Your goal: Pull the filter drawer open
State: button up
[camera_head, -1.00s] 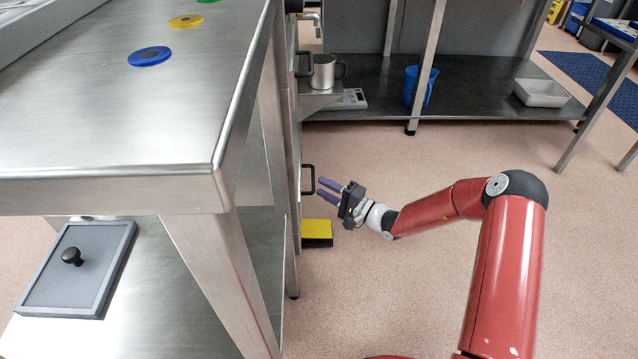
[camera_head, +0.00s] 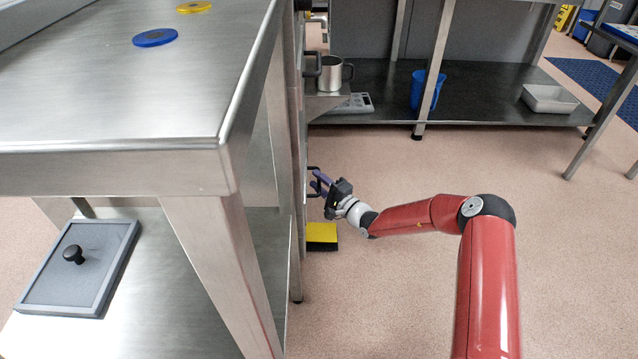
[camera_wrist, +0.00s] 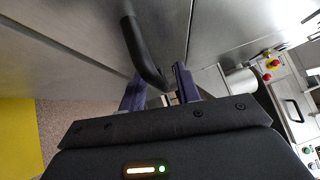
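The black bar handle (camera_wrist: 143,50) stands out from a grey metal front (camera_wrist: 165,25) in the wrist view. In the head view this lower handle (camera_head: 312,170) is on the side of the steel unit, partly hidden by my fingers. The front is seen nearly edge-on there, and I cannot make out a drawer gap. My gripper (camera_head: 322,184) is at the handle, with its purple fingers apart. In the wrist view my gripper (camera_wrist: 159,88) has the handle's near end between its two fingers, with space visible beside it.
A yellow and black block (camera_head: 321,234) lies on the floor just below my gripper. A second handle (camera_head: 312,64) is higher up, near a metal mug (camera_head: 330,73) on a small shelf. The steel table (camera_head: 110,165) stands at left. Floor to the right is open.

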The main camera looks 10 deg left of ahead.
grip_shut()
dwell(0.3)
